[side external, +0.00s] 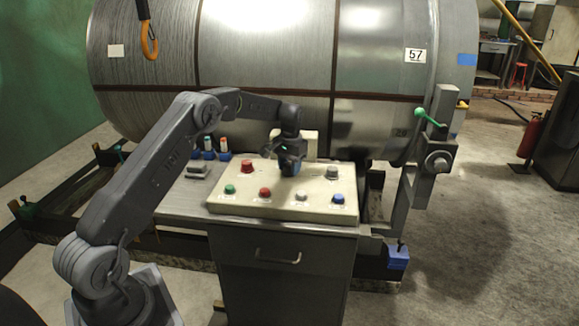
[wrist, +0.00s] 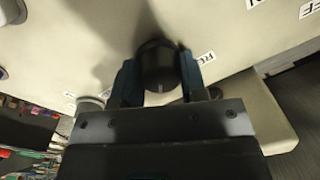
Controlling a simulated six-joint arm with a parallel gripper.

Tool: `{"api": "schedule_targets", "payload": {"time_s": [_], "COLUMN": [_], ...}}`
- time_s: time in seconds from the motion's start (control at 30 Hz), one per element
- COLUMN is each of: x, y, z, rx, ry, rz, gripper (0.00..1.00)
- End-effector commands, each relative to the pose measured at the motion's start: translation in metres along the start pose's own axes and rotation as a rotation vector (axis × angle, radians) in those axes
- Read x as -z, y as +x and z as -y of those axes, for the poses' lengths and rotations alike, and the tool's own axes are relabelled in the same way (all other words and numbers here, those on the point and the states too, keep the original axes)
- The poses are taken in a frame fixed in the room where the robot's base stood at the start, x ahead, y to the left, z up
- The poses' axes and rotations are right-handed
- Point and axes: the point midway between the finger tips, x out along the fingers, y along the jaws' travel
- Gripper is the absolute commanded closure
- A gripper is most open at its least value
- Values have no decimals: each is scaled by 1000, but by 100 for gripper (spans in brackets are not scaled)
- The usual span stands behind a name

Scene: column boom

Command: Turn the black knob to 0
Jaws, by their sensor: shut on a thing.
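The black knob (wrist: 158,66) sits on the cream control panel (wrist: 225,25). In the wrist view its round dark body is between the two fingers of my gripper (wrist: 157,80), and a short pale pointer line shows on its face, toward the gripper body. My gripper is shut on the knob, one finger on each side. In the side external view my gripper (side external: 291,166) points down onto the back middle of the panel and hides the knob. Printed labels lie around the knob, partly cut off or covered; I cannot make out a 0.
The panel also carries a large red button (side external: 247,166), a grey knob (side external: 332,172), and green (side external: 230,189), red (side external: 265,193), white (side external: 301,196) and blue (side external: 338,198) buttons along the front. A big metal cylinder (side external: 265,60) stands close behind.

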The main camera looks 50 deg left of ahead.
Motion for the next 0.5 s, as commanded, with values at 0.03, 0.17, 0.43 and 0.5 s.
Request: {"api": "schedule_targets", "payload": {"time_s": [0.03, 0.17, 0.43, 0.5], "x": [0, 1, 1, 1], "y": [-1, -1, -1, -1], "z": [0, 1, 1, 2], "rx": [2, 2, 1, 1], "ry": [-29, -129, -360, -415], "rz": [0, 2, 8, 10], "gripper": [84, 84, 84, 84]}}
